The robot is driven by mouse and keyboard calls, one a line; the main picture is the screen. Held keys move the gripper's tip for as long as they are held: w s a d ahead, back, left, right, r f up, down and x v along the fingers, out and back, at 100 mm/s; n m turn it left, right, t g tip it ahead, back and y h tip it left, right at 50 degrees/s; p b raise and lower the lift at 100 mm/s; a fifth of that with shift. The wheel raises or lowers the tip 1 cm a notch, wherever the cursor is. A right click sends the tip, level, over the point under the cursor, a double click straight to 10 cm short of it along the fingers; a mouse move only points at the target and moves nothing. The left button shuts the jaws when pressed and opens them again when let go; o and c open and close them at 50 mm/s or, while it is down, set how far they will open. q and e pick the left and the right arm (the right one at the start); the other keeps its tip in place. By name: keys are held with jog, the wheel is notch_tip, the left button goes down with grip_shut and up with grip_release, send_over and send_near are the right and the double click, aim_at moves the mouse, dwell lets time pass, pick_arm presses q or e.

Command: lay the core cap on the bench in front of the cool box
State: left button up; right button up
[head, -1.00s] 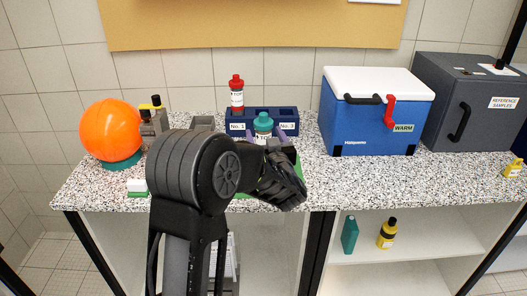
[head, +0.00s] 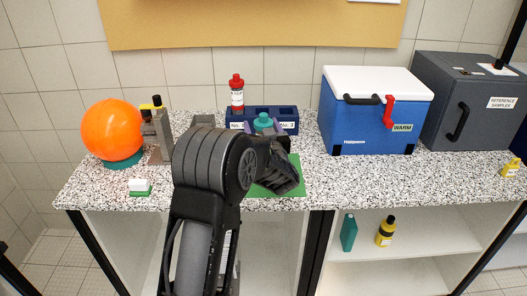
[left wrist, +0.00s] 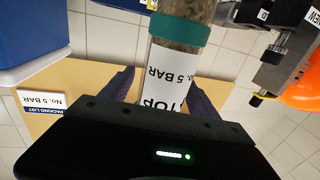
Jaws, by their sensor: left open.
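A teal cap (head: 264,122) shows past my left gripper, in front of the blue rack; I take it for the core cap. In the left wrist view, which is upside down, a clear tube with grey gravel (left wrist: 188,10) meets a teal band (left wrist: 180,28) and a white label (left wrist: 160,75) reading "TOP" and "No. 5 BAR". My left gripper (left wrist: 160,82) is open, one finger on each side of the labelled part; contact is unclear. Its body hides the rest. The blue cool box (head: 365,125) with white lid and "WARM" tag stands right of it on the speckled bench (head: 350,175).
The blue rack (head: 288,114) holds a red-capped bottle (head: 237,95). A green mat (head: 292,180) lies under my gripper. An orange ball (head: 110,130), a small instrument (head: 158,128) and a white-and-green block (head: 140,187) are left. A grey box (head: 475,110) stands right. Bench before the cool box is clear.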

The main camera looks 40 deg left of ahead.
pick_arm(q)
jog(key=shift+c, duration=0.2)
grip_shut()
dwell(0.6)
jog(key=shift+r, duration=0.1)
